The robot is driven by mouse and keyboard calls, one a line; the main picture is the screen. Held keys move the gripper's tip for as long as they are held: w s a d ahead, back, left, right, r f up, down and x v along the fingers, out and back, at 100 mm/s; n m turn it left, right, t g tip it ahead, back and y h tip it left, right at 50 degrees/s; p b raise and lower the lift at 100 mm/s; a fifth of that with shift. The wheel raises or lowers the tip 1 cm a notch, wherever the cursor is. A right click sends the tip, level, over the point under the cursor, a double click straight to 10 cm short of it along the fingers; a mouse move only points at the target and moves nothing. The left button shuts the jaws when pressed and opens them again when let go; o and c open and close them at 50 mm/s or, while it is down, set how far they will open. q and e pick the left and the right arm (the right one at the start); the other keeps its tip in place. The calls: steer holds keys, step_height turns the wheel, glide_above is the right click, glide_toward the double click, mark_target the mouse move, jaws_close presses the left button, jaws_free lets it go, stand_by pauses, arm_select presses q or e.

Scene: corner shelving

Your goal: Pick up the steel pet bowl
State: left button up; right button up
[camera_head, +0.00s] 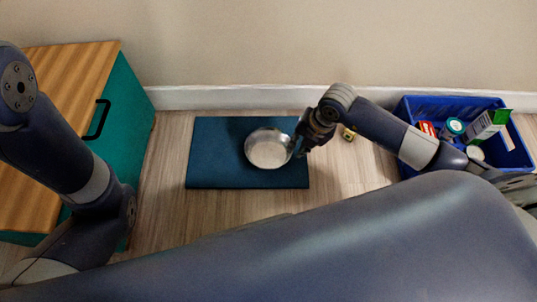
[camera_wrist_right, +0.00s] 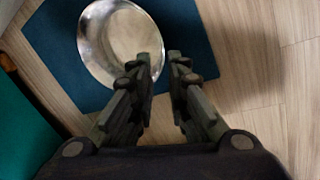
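The steel pet bowl (camera_head: 268,149) is a round, shiny bowl standing upright on a dark teal mat (camera_head: 215,170) on the floor. My right gripper (camera_head: 299,149) is at the bowl's right edge. In the right wrist view, the bowl (camera_wrist_right: 110,40) lies at the upper left. The right gripper (camera_wrist_right: 162,62) has a gap between its fingers there. The left finger overlaps the bowl's rim and the other is outside it, over the mat; contact cannot be told. My left arm shows at the left, but its gripper is not in view.
A blue crate (camera_head: 432,103) at the right holds several packages and cans. A small yellow-and-dark item (camera_head: 348,134) lies on the floor near the right arm. A teal cabinet with a wooden top (camera_head: 75,75) stands at the left. The wall is behind the mat.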

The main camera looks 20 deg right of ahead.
mark_target(290, 156)
steer(key=b+x, duration=0.3)
steer(key=x, duration=0.2)
steer(key=shift+a+f, duration=0.1)
steer(key=shift+f, duration=0.05)
steer(key=b+x, duration=0.5)
steer(key=b, duration=0.1)
steer(key=shift+f, duration=0.1)
steer(key=shift+c, duration=0.2)
jaws_close()
